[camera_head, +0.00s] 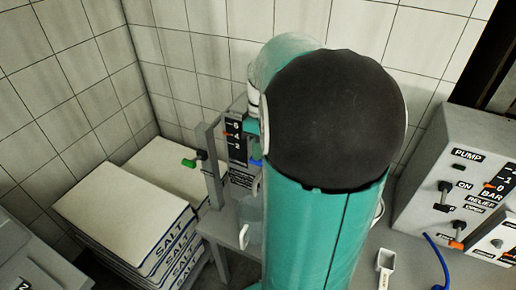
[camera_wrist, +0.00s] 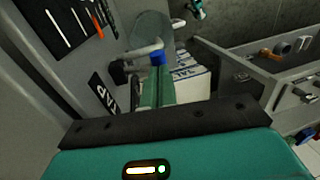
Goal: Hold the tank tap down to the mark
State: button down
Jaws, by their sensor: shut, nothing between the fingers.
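The tank gauge (camera_head: 236,138) is a dark scale with white figures and an orange mark, on a grey panel left of my arm. Part of it shows at the upper left in the wrist view (camera_wrist: 92,18). The blue tap handle (camera_head: 256,162) is just below and right of the gauge, partly hidden by my arm. In the wrist view the blue tap handle (camera_wrist: 157,58) is right at the fingertips of my gripper (camera_wrist: 156,72). My gripper is shut and empty; I cannot tell whether it touches the handle. A clear jug (camera_head: 250,220) stands below the tap.
Salt sacks (camera_head: 125,205) are stacked at the left. A green-tipped lever (camera_head: 190,162) sticks out beside the tank. A pump box (camera_head: 460,185) with knobs stands at the right. A white scoop (camera_head: 385,265) and a blue hose (camera_head: 438,258) lie on the bench.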

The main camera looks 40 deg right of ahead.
jog(key=shift+a, duration=0.1)
jog(key=h, duration=0.1)
jog(key=a+f+t+h, duration=0.1)
jog(key=h, duration=0.1)
jog(key=shift+s+a+f, duration=0.25)
jog(key=shift+s+f, duration=0.05)
jog(key=shift+s+a+f+t+h, duration=0.15)
jog(key=shift+f+t+h, duration=0.15)
jog(key=shift+h, duration=0.3)
jog(key=shift+w+a+f+t+h, duration=0.1)
jog(key=shift+a+f+t+h, duration=0.1)
jog(key=shift+f+h, duration=0.3)
jog(key=shift+s+f, duration=0.1)
jog(key=shift+f, duration=0.1)
dwell(6.0)
